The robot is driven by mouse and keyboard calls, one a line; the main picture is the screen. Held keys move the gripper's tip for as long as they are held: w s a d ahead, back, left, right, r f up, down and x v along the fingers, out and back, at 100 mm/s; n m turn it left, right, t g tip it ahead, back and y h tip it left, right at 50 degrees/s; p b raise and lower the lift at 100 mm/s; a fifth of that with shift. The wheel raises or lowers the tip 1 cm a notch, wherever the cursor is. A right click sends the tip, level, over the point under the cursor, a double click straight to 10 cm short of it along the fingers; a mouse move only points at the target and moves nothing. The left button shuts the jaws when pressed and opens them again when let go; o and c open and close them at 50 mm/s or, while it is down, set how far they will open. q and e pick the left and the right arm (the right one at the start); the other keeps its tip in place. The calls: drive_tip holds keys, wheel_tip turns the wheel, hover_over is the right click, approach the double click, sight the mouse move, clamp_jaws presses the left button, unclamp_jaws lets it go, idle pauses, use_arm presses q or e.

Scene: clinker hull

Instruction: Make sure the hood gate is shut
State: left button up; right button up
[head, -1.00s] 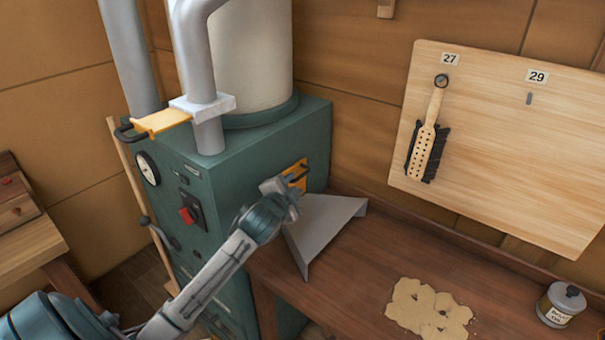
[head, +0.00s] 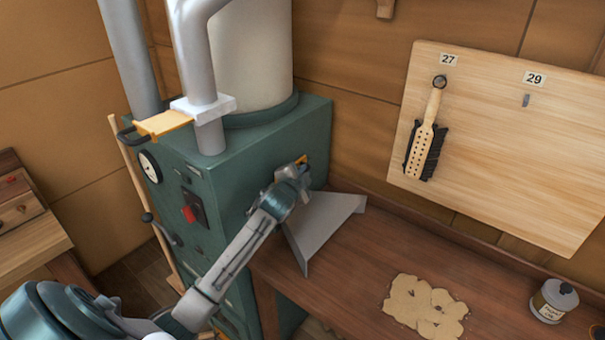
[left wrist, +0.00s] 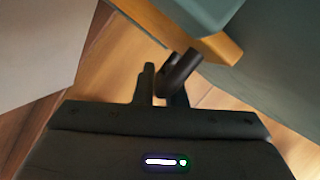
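The hood gate (head: 304,159) is an orange-yellow plate on the right side of the green machine, just above the grey sheet-metal hood (head: 327,222). My left gripper (head: 298,172) is in front of it and hides most of the plate. In the left wrist view, the plate's edge (left wrist: 222,47) crosses the upper right. The gate's dark round handle (left wrist: 182,68) lies between the close-set fingers, which appear shut on it. How far the plate stands out is hidden. My right gripper is not in view.
Another yellow gate (head: 163,123) with a dark handle sticks out of the grey pipe above the green machine (head: 235,175). The bench (head: 345,290) holds a sawdust patch (head: 428,307) and a tin (head: 553,300). A brush (head: 426,140) hangs on the pale board.

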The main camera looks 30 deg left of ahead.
use_arm(q)
clamp_jaws()
drive_tip(key=shift+f+b, duration=1.15)
drive_tip(key=shift+f, duration=1.1)
drive_tip(key=shift+r, duration=0.1)
drive_tip(key=o, duration=0.6)
unclamp_jaws()
drive_tip(key=shift+s+d+r, duration=0.1)
drive_tip(key=shift+s+d, duration=0.05)
drive_tip(key=shift+s, duration=0.45)
drive_tip(key=b+v, duration=0.2)
drive_tip(key=v, duration=0.6)
drive_tip(key=shift+s+b, duration=0.25)
drive_tip(key=shift+b, duration=0.05)
drive_tip(key=shift+s+d+r, duration=0.2)
drive_tip(key=shift+s+r, duration=0.05)
drive_tip(key=shift+s, duration=0.2)
